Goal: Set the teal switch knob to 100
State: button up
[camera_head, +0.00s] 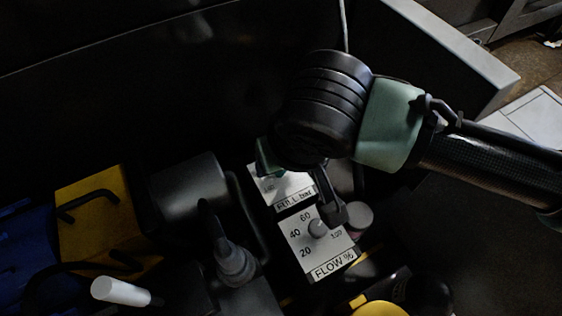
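A small teal knob (265,158) stands at the upper left edge of a white label plate (277,187). My gripper (331,212) points down over the upper right part of the FLOW % plate, right of the teal knob. Only a dark finger part shows clearly; its opening and any contact are hidden.
A dark cylinder (188,190) and a yellow block (95,212) with a black handle stand at left. A white-tipped lever (120,291) and a dark stick (235,262) rise in front. A yellow round part (377,306) is at the bottom. A dark wall (170,75) runs behind.

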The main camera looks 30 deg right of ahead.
jog(key=shift+f, duration=0.1)
jog(key=shift+c, duration=0.3)
grip_shut()
